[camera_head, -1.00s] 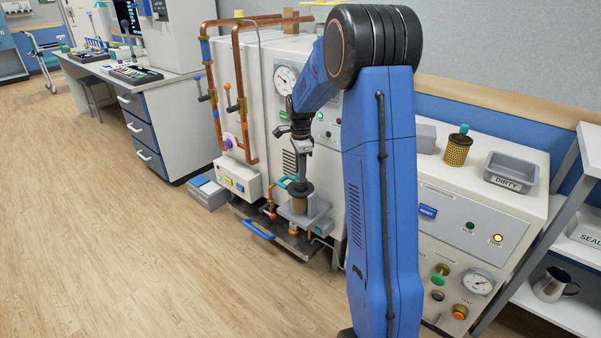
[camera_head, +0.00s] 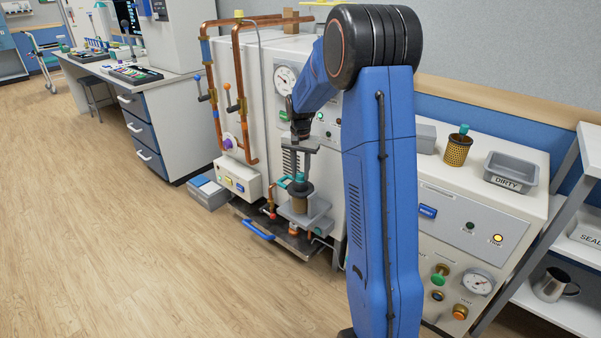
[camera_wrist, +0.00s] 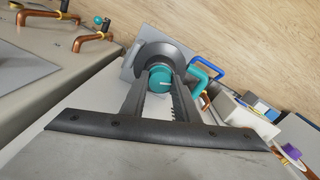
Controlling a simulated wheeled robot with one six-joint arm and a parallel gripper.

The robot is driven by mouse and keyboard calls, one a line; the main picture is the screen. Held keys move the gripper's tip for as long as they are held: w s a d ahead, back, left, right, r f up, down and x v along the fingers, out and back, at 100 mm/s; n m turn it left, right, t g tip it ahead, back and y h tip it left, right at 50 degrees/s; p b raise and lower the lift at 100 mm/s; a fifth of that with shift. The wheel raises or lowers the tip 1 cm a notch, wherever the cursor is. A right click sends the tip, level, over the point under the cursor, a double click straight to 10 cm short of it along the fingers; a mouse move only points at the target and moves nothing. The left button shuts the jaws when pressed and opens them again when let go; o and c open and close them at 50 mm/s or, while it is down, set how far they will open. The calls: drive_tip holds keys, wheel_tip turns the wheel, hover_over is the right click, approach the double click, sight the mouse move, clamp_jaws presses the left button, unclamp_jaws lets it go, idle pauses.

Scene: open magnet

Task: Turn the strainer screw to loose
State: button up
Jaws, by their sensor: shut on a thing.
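The strainer screw is a teal knob with a white mark (camera_wrist: 159,80), on top of the dark round strainer cap (camera_wrist: 185,56). My gripper (camera_wrist: 160,84) comes down from above, with one finger on each side of the knob. It is shut on the knob. In the head view my gripper (camera_head: 299,173) is small, and the exact finger contact is hard to see.
A teal handle (camera_wrist: 203,70) and a blue bar (camera_wrist: 210,64) lie close beside the strainer. Copper pipes (camera_head: 246,95) run up the left of the cabinet. A spare strainer (camera_head: 457,150) and the DIRTY tray (camera_head: 509,172) stand on the right bench. The floor in front is clear.

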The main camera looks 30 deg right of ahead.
sight(301, 174)
drive_tip(key=n, duration=0.4)
drive_tip(key=shift+n, duration=0.3)
drive_tip(key=n, duration=0.4)
drive_tip(key=shift+n, duration=0.3)
drive_tip(key=n, duration=0.4)
drive_tip(key=shift+n, duration=2.3)
drive_tip(key=o, duration=1.1)
wheel_tip(301, 174, up, 18)
drive_tip(key=shift+f, duration=0.25)
